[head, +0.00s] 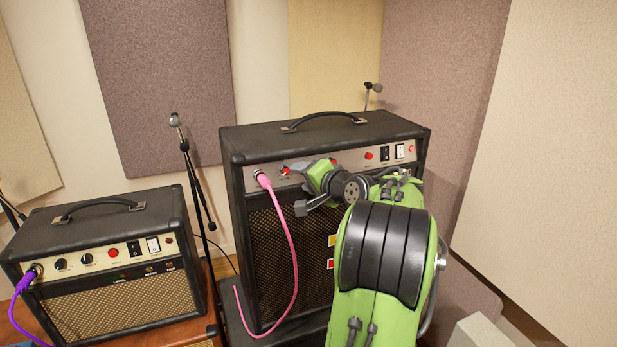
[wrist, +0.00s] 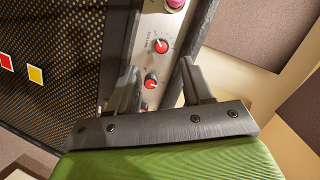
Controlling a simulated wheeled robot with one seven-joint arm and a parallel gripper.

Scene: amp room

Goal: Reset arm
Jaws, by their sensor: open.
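My green arm reaches up from the lower right in the head view, with my gripper (head: 291,190) in front of the upper panel of the large black amp (head: 262,225). In the wrist view my gripper (wrist: 160,88) has its two dark fingers apart, with nothing held between them. Red-marked knobs on the amp's silver panel show between and beyond the fingers, the nearest knob (wrist: 151,84) close to the left finger. I cannot tell whether a finger touches the panel. Part of the panel is hidden behind my arm in the head view.
A pink cable (head: 289,240) is plugged into the large amp's left end and hangs down its front, left of my arm. A smaller amp (head: 110,262) with a purple cable (head: 24,284) stands at left. A microphone stand (head: 190,165) stands between the amps. Padded walls are behind and right.

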